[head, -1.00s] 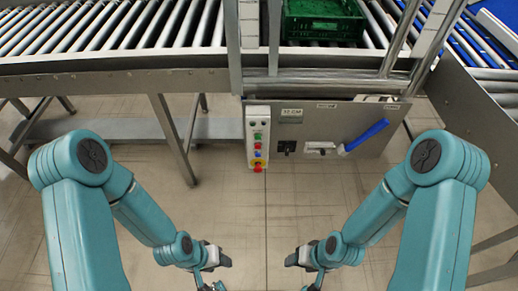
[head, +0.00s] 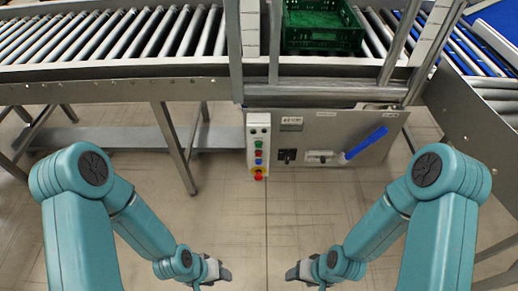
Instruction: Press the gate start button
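A white button strip (head: 258,122) hangs below the conveyor at the left end of a grey control panel. It carries a column of small coloured buttons, including a green button (head: 258,144), a blue one (head: 258,161) and a red one (head: 258,177) at the bottom. Their labels are too small to read, so I cannot tell which is the gate start button. My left gripper (head: 218,272) and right gripper (head: 298,272) are low in the view, on either side of the strip's line and apart from it. Nothing shows in them; their finger openings are unclear.
The grey panel (head: 345,124) has a blue-handled lever (head: 366,143) sticking out. A green crate (head: 322,38) sits on the conveyor rollers (head: 150,30) behind metal gate posts. Conveyor legs (head: 172,145) stand at left. The floor (head: 240,220) before the strip is clear.

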